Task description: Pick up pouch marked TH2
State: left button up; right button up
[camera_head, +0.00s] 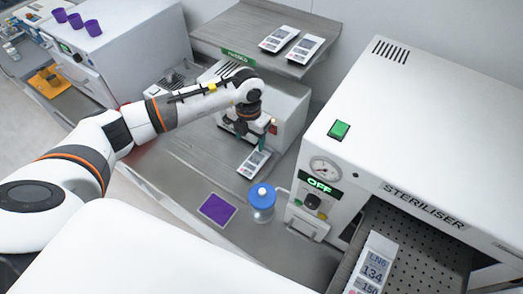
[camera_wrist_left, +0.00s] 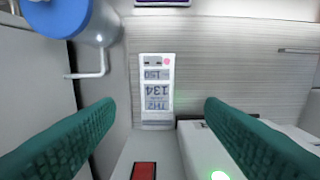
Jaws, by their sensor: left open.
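The pouch marked TH2 (camera_wrist_left: 156,90) is a white pouch with grey print, lying on the steel worktop; its print appears upside down in the left wrist view. In the head view a pouch (camera_head: 253,164) lies just below my left gripper (camera_head: 250,135). In the left wrist view the green fingers of my left gripper (camera_wrist_left: 159,105) are wide apart with nothing between them. The pouch shows in the gap beyond the fingertips, apart from them. My right gripper is not in view.
A jug with a blue lid (camera_head: 262,200) stands close to the pouch, beside a purple pad (camera_head: 217,210). The steriliser (camera_head: 420,150) reads OFF; its tray holds a pouch marked LN6 (camera_head: 376,260). A raised shelf (camera_head: 235,30) carries two pouches. Bare worktop lies left of the pouch.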

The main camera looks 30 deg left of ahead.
aim_at(251, 164)
pick_arm(q)
jog(key=f+b, duration=0.1)
jog(key=f, duration=0.1)
jog(key=s+f+b, duration=0.1)
jog(key=f+b, duration=0.1)
jog(key=shift+f, duration=0.25)
notch_tip(251, 164, down, 2)
jog(key=shift+w+b, duration=0.1)
jog(key=shift+b, duration=0.5)
jog(key=shift+w+f, duration=0.15)
jog(key=shift+f, duration=0.1)
jog(key=f+b, duration=0.3)
jog(key=f, duration=0.1)
jog(key=shift+d+f, duration=0.2)
jog(key=shift+f, duration=0.2)
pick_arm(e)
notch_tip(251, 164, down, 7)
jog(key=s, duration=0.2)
pick_arm(q)
jog(key=shift+r, duration=0.1)
jog(key=c, duration=0.7)
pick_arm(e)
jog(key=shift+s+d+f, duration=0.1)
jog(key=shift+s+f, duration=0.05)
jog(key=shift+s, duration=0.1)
